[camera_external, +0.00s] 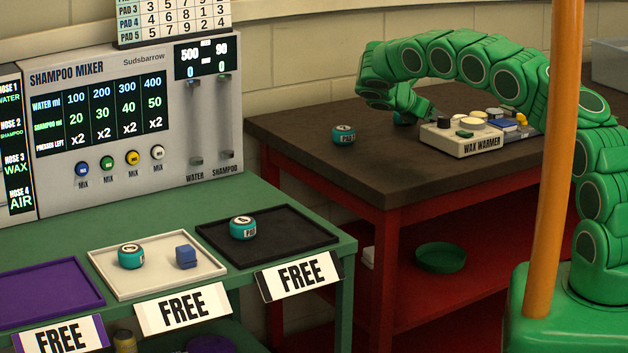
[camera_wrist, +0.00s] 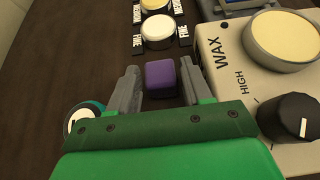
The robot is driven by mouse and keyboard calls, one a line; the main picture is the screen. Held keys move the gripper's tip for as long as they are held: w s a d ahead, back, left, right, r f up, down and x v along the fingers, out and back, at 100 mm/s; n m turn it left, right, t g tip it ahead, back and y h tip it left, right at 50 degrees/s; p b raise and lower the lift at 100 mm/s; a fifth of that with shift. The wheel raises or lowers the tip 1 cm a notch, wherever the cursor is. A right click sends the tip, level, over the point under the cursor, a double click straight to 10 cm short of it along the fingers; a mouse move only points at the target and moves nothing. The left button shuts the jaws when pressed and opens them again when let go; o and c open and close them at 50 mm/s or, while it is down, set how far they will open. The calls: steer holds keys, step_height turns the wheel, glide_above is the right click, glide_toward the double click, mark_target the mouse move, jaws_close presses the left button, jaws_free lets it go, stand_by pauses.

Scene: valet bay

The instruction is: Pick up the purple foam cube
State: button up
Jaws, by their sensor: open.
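The purple foam cube (camera_wrist: 161,78) sits on the dark brown tabletop in the wrist view, beside the wax warmer (camera_wrist: 228,65). My gripper (camera_wrist: 159,75) is open, with one grey finger at the cube's left and one at its right. The cube lies between the fingers near their tips; I cannot tell whether either finger touches it. In the external view my gripper (camera_external: 422,112) is low over the brown table at the warmer's left end. The purple cube cannot be made out there.
The wax warmer's box and black knob (camera_wrist: 291,117) stand close on the right. A teal round pad (camera_wrist: 84,115) is close to the left finger. Another teal pad (camera_external: 344,135) stands on the table. A blue cube (camera_external: 186,257) lies in a white tray (camera_external: 110,275) on the green bench.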

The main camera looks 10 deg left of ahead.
steer(key=c, duration=0.7)
steer(key=shift+c, duration=0.2)
